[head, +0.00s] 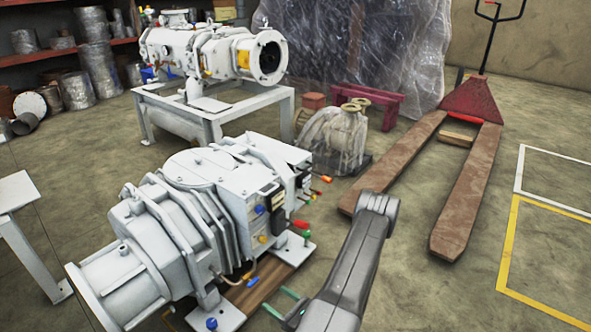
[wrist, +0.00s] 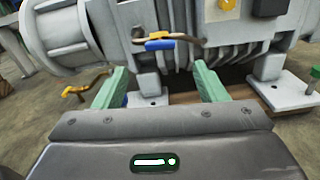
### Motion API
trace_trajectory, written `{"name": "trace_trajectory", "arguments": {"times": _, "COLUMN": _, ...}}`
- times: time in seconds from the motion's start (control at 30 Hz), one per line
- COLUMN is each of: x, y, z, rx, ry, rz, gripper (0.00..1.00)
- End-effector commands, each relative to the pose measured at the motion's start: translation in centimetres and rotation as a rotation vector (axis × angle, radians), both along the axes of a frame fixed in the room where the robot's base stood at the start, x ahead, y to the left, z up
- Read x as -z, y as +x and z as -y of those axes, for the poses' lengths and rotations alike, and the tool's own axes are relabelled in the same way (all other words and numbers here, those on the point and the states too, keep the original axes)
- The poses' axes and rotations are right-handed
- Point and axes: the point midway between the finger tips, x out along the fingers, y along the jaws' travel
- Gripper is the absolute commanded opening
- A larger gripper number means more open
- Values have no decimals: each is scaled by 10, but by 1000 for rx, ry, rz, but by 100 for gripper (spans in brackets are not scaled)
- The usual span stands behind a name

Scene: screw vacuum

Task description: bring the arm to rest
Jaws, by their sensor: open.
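My gripper (wrist: 158,90) is open, its two green fingers apart with nothing between them in the wrist view. It faces the lower side of the near white vacuum pump, just short of a blue-handled valve (wrist: 160,44) on a thin pipe. In the head view my arm comes in at the lower right, and the gripper (head: 285,308) shows only partly at the bottom edge, beside the pump's base. The near white vacuum pump (head: 190,215) stands on a wooden pallet (head: 262,285). Red, green and orange handles stick out on its right side.
A second white pump (head: 205,50) sits on a white frame (head: 237,107) behind. A wrapped machine (head: 340,140) stands at the middle. A red pallet jack (head: 472,100) is at the right. Open floor lies right of my arm, with yellow and white lines.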

Motion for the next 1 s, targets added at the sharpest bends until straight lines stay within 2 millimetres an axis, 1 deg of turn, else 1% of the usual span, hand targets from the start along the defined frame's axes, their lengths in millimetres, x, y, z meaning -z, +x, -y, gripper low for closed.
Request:
{"name": "trace_trajectory", "arguments": {"times": 0.03, "x": 2, "y": 4, "z": -7, "rx": -4, "ry": 0, "rz": 1, "gripper": 65}}
{"name": "trace_trajectory", "arguments": {"times": 0.37, "x": 2, "y": 34, "z": -45, "rx": -4, "ry": 0, "rz": 1, "gripper": 65}}
{"name": "trace_trajectory", "arguments": {"times": 0.7, "x": 1, "y": 67, "z": -88, "rx": -3, "ry": 5, "rz": -5, "gripper": 65}}
{"name": "trace_trajectory", "arguments": {"times": 0.77, "x": -3, "y": 66, "z": -85, "rx": 1, "ry": 41, "rz": -52, "gripper": 65}}
{"name": "trace_trajectory", "arguments": {"times": 1.0, "x": -3, "y": 66, "z": -85, "rx": 1, "ry": 165, "rz": -212, "gripper": 65}}
